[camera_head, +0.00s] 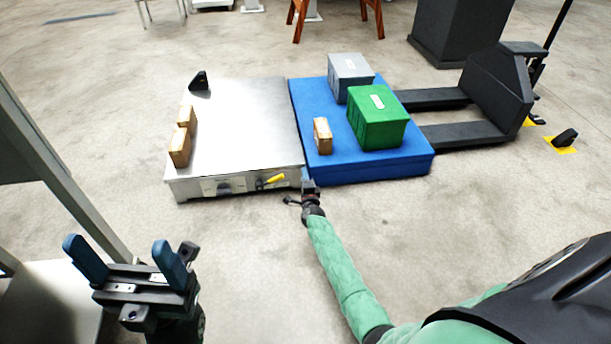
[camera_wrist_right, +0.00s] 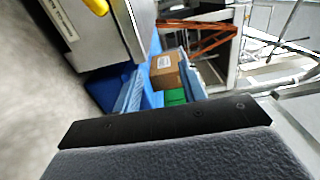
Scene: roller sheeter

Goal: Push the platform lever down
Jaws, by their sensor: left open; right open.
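The lever (camera_head: 270,181) has a yellow handle and sits on the front face of the silver platform (camera_head: 238,120), near its right end. Its handle points right and slightly up. In the right wrist view part of the yellow handle (camera_wrist_right: 97,6) shows at the top edge. My right gripper (camera_head: 309,184) is just right of the lever, by the platform's front right corner, apart from the handle. Its blue fingers (camera_wrist_right: 163,84) are open with nothing between them. My left gripper (camera_head: 118,250) is open and empty at lower left, away from the platform.
Brown boxes (camera_head: 181,140) and a black wedge (camera_head: 199,81) stand on the platform's left side. A blue platform (camera_head: 345,168) beside it carries a green crate (camera_head: 377,119), a grey crate (camera_head: 350,75) and a small box (camera_head: 322,136). The floor in front is clear.

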